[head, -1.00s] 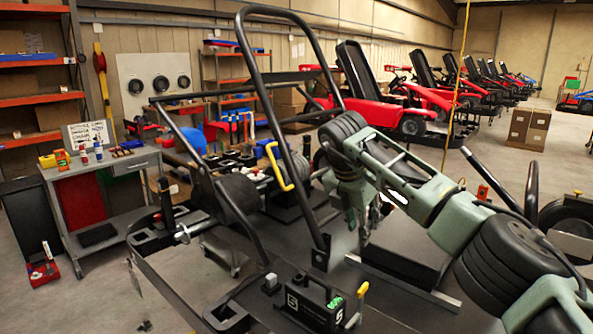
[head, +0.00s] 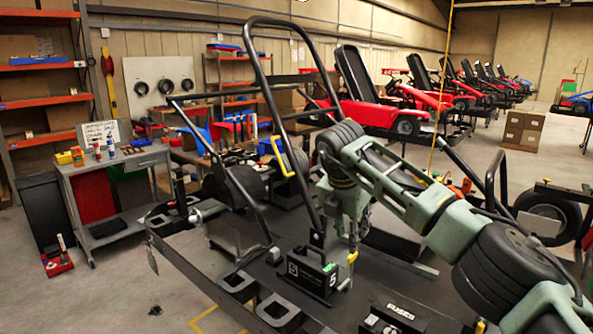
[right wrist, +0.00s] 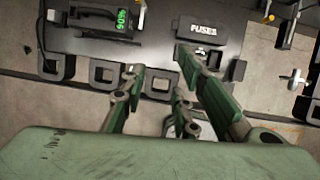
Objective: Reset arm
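My right arm comes in from the right in the head view and bends down over the kart stand. My right gripper (head: 353,240) hangs from it above the black kart stand frame (head: 180,262). In the right wrist view its green fingers (right wrist: 160,85) are spread apart with nothing between them. The stand frame and floor show beyond them. My left gripper is in no view.
A black box marked 5 (head: 311,276) and a FUSES box (head: 393,318) sit on the stand; the FUSES box also shows in the wrist view (right wrist: 202,38). A grey trolley (head: 105,190) stands left. Tall black bars (head: 280,120) rise near my arm. Red karts (head: 385,105) stand behind.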

